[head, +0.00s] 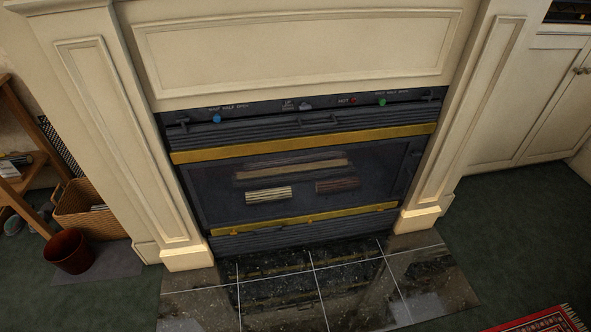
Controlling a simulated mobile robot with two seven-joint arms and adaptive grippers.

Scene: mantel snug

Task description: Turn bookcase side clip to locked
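A fireplace insert (310,227) with a dark glass front (215,190) sits in the cream surround. A wooden bookcase (22,175) stands at the far left, so the insert's left side is the bookcase side. A small dark fitting (178,122) is at the insert's upper left corner and a similar one (428,97) at the upper right. Neither gripper is in view.
The top panel carries a blue knob (217,119), a red button (353,100) and a green knob (382,102). A glossy tiled hearth (330,290) lies clear in front. A wicker basket (88,212) and red bin (69,251) stand left; a red rug (545,322) lies lower right.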

